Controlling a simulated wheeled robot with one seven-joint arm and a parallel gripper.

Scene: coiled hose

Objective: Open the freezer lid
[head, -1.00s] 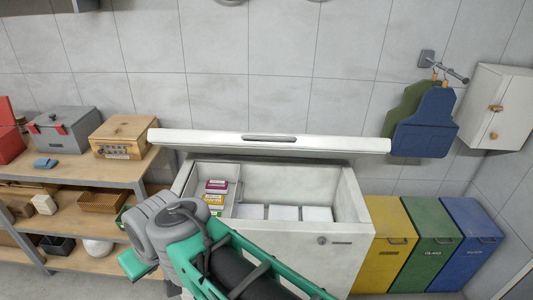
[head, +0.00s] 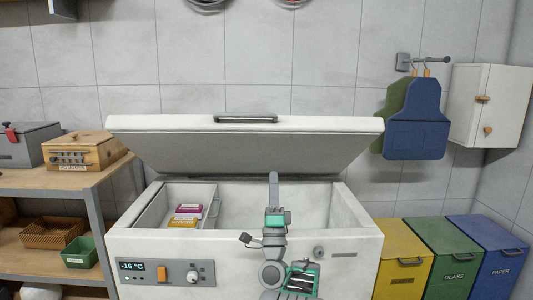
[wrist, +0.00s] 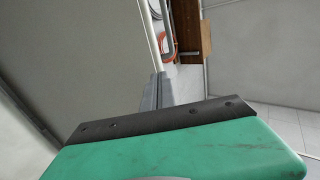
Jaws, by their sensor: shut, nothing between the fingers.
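The white chest freezer (head: 345,245) stands against the back wall. Its lid (head: 180,150) is raised and tilted open, with its underside facing forward and the grey handle (head: 245,119) on its upper front edge. My gripper (head: 273,178) is shut and empty, pointing up in front of the open freezer, with its tip overlapping the lower part of the lid's underside. I cannot tell whether it touches the lid. In the wrist view the grey fingers (wrist: 155,92) show beyond my green gripper body, with a large pale surface at left.
Inside the freezer are a basket (head: 160,209) and coloured boxes (head: 184,217). A wooden shelf (head: 75,177) stands at left. Yellow (head: 402,259), green (head: 440,257) and blue (head: 490,250) bins stand at right. A blue apron (head: 415,120) and wall cabinet (head: 490,105) hang above them.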

